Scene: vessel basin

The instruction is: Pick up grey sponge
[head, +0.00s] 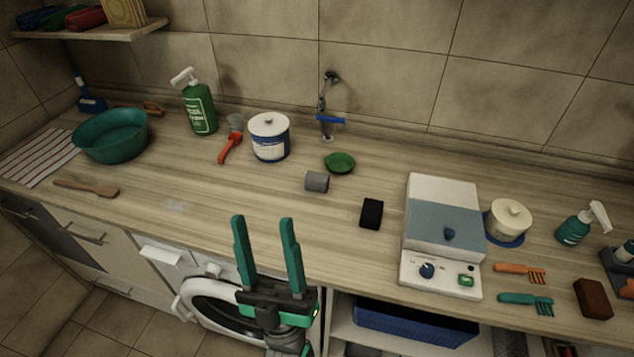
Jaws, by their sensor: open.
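The grey sponge (317,182) appears to be the small grey block lying on the wooden counter (215,215), near its middle. A green dish (340,162) sits just behind it, and a black block (371,213) lies to its right and nearer the front. My gripper (263,222) is open and empty, with its two green fingers apart. In the picture it is at the counter's front edge, lower left of the grey sponge and apart from it. Nothing hides the sponge.
A teal basin (112,136) is far left. A white-and-grey device (443,234) stands right. The counter left of the sponge is mostly clear.

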